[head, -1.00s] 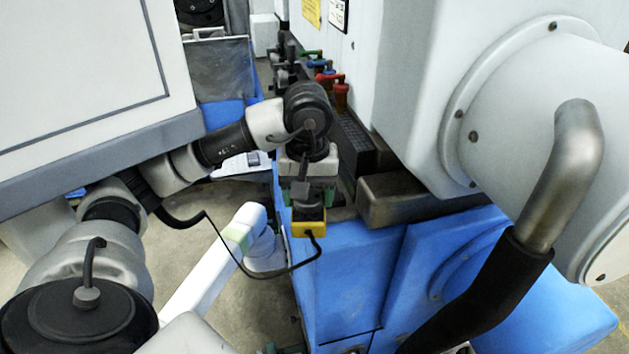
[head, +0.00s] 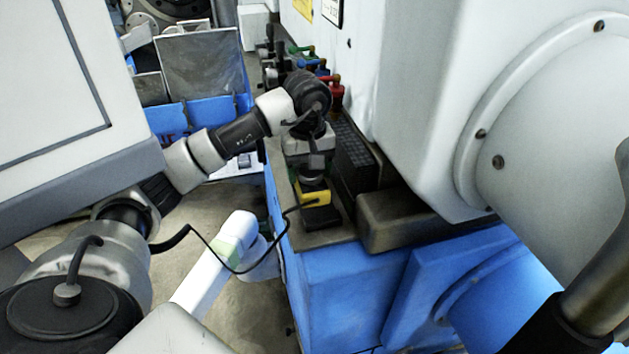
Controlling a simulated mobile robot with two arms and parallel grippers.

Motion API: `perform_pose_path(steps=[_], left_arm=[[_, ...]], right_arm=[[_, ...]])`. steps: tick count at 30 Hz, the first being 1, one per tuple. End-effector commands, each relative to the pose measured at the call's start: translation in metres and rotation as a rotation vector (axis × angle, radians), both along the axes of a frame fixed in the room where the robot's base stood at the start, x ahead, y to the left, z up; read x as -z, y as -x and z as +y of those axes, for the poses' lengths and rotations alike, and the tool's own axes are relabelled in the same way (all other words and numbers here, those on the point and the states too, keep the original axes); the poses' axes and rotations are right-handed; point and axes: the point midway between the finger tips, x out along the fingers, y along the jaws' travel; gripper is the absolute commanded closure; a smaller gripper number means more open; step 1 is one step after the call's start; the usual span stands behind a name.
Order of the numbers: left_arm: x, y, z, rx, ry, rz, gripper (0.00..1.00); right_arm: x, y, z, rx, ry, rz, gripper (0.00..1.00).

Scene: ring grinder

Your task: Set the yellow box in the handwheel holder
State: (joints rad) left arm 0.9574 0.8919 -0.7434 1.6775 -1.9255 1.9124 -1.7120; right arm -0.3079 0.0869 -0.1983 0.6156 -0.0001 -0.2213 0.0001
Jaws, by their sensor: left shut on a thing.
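The yellow box (head: 316,198) is small and shows just below my left gripper (head: 313,182) in the head view. The gripper points down and is shut on the box, and its wrist hides the box's upper part. The box is over the narrow ledge (head: 328,238) on the blue machine base. A small dark block (head: 322,217) shows right at the box's near side. I cannot tell whether this block is the handwheel holder, or whether the box touches it. My right gripper is not in view.
A dark metal block (head: 400,219) stands right of the box, with a black ribbed strip (head: 352,150) behind it. Red-handled valves (head: 332,90) stand farther back. The large pale machine housing (head: 440,100) closes off the right side. A black cable hangs near my left arm.

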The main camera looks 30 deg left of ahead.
Motion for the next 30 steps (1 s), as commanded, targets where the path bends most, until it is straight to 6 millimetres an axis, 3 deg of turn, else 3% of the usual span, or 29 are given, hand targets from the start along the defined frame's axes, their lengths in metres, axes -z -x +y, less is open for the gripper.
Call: perform_pose_path(steps=[7,11,12,14,17,22,23,27,30], left_arm=[[0.013,-0.014,-0.007,-0.001,-0.001,-0.001,0.79],[0.032,-0.013,-0.007,-0.001,0.000,0.004,0.79],[0.037,-0.013,-0.007,-0.001,0.001,0.002,0.85],[0.044,-0.013,-0.007,-0.001,-0.001,0.002,0.85],[0.050,-0.013,-0.007,0.000,0.001,0.002,0.99],[0.053,-0.012,-0.008,0.001,0.001,0.008,0.99],[0.055,-0.011,-0.008,0.002,0.001,0.011,0.33],[0.054,-0.012,-0.008,0.001,-0.001,0.009,0.12],[0.052,-0.012,-0.008,0.001,-0.001,0.006,0.11]], right_arm=[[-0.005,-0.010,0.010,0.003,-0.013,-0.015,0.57],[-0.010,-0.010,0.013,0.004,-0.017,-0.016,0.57],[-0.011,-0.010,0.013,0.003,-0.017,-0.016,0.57],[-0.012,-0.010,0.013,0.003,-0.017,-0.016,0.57],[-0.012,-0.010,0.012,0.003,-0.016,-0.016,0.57],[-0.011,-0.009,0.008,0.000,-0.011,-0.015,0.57],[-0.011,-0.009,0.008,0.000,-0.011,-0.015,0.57],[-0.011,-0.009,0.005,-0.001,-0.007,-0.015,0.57],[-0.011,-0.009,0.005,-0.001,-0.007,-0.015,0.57]])
